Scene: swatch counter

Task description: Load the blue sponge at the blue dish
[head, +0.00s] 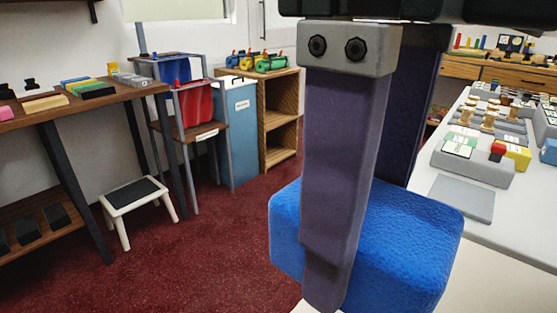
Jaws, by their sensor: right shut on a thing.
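The blue sponge (415,245) is a large rounded block, close to the camera at the lower middle of the head view. My right gripper (350,240) is shut on it, with one dark finger across its near face and the other finger behind it. The finger hides part of the sponge. I cannot tell whether the sponge touches the white surface below it. I cannot make out a blue dish for certain; a small blue thing (549,151) is cut off at the right edge. My left gripper is not in view.
A white counter (480,235) at right holds a grey mat (461,198), a grey block (474,160) with cards, a yellow box (516,155) and several small pieces. At left stand a work table (75,107), a white step stool (138,200) and red carpet (215,240).

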